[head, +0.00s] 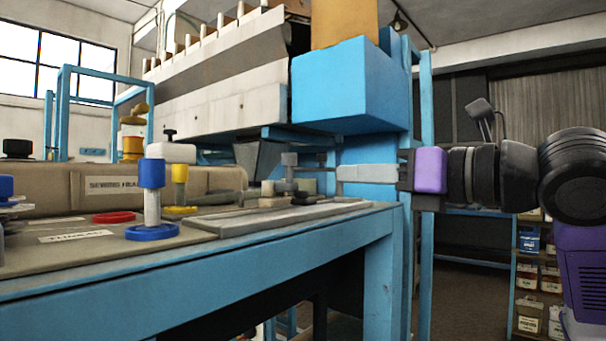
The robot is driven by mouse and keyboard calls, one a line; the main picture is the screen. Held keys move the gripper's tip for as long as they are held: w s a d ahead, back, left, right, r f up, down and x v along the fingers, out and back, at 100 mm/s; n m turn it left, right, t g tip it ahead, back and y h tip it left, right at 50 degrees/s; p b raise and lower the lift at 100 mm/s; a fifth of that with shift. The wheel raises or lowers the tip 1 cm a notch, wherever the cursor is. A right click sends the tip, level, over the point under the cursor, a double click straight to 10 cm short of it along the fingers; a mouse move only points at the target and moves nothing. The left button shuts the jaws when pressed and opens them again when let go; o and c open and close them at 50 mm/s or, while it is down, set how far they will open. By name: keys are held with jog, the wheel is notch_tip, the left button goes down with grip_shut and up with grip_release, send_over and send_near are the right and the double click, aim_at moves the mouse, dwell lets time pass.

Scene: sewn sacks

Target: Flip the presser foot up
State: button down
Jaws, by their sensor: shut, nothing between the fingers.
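A small grey metal assembly (288,185), which looks like the presser foot, stands at the right end of the sewing machine bed. It has an upright post with a block on top. Its exact lever position is too small to tell. The long beige sewing machine (125,190) lies on the table to its left. My gripper (339,173) comes in from the right, level, with its pale fingers shut and empty. The fingertips are close to the right side of the assembly. I cannot tell whether they touch it.
The blue-framed table (200,262) carries a flat grey plate (270,218) below the assembly. Spools (152,195) and a red ring (114,217) stand at left. A blue hopper box (345,88) hangs above my gripper. Shelves (540,285) are at the far right.

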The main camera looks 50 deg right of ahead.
aim_at(303, 199)
jog(key=w+p, duration=0.2)
jog(key=w, duration=0.8)
jog(key=shift+r+p, duration=0.2)
jog(key=shift+p, duration=0.15)
jog(key=shift+a+r, duration=0.1)
jog(key=shift+r, duration=0.05)
jog(key=shift+g+p, duration=0.3)
jog(key=shift+p, duration=0.1)
